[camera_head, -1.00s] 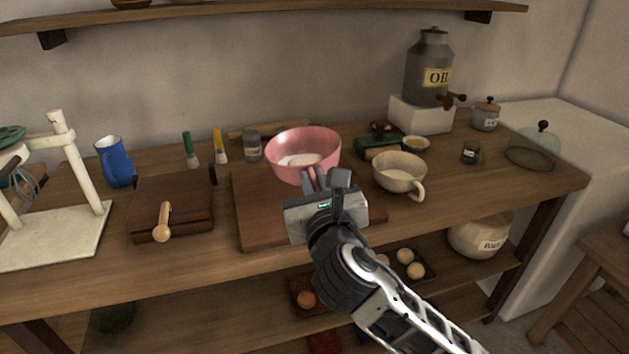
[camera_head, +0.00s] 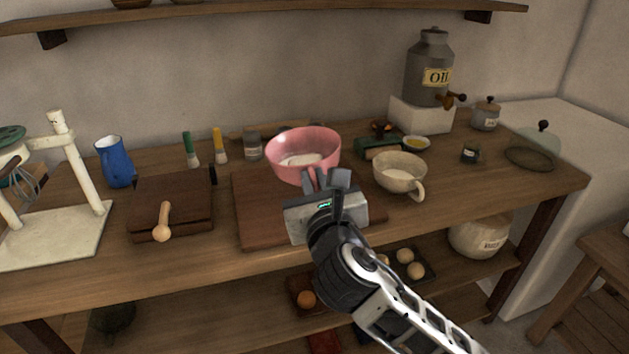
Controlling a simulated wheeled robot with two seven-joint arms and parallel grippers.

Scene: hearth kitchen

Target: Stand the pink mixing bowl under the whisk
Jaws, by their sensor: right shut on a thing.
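The pink mixing bowl (camera_head: 302,145) stands upright at the back of a brown board, with something white inside it. My right gripper (camera_head: 326,178) is at the bowl's near side and is shut on its wall; the fingertips partly cover the bowl's lower front. The whisk (camera_head: 27,180) hangs from the cream stand mixer (camera_head: 75,165) at the far left, above the stand's flat base (camera_head: 50,240). My left gripper is not in view.
A wooden box with a crank handle (camera_head: 172,205) and a blue jug (camera_head: 115,162) stand between the mixer and the board (camera_head: 262,215). Brushes and a jar (camera_head: 253,146) stand behind. A cream cup (camera_head: 399,174) is close at the bowl's right.

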